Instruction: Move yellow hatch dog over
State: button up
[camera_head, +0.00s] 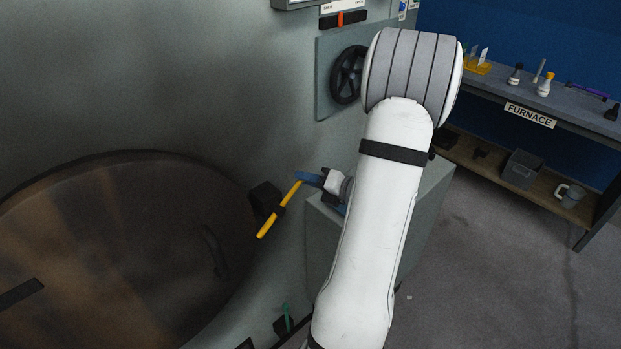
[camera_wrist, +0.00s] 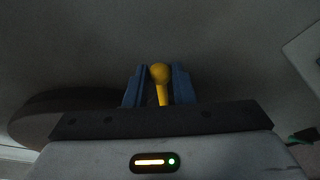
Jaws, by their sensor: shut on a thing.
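The yellow hatch dog (camera_head: 279,210) is a slim bar on a dark mount (camera_head: 264,199) at the right edge of the large round brown hatch (camera_head: 120,250). In the head view it slants, upper end to the right. My gripper (camera_head: 306,178), with blue fingers, is at its upper end. In the wrist view the rounded yellow end of the dog (camera_wrist: 159,74) sits between the two blue fingers of my gripper (camera_wrist: 157,85), which are shut on it. My arm covers part of the view to the right.
A grey box (camera_head: 425,210) stands behind my arm. A black handwheel (camera_head: 348,75) is on the wall above. A green handle (camera_head: 287,318) is low by the hatch. A bench labelled FURNACE (camera_head: 530,115) holds small items at right. Floor at lower right is mostly clear.

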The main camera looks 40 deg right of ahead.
jog(key=shift+s+a+r+p, duration=0.1)
jog(key=shift+a+r+p, duration=0.65)
jog(key=shift+a+r, duration=0.3)
jog(key=shift+s+a+r+p, duration=0.1)
jog(key=shift+a+r+p, duration=0.25)
jog(key=shift+a, duration=0.3)
jog(key=shift+a+r+p, duration=0.25)
jog(key=shift+a+r, duration=0.1)
jog(key=shift+a, duration=0.25)
jog(key=o, duration=0.9)
jog(key=shift+b+v, duration=0.8)
jog(key=shift+v, duration=3.1)
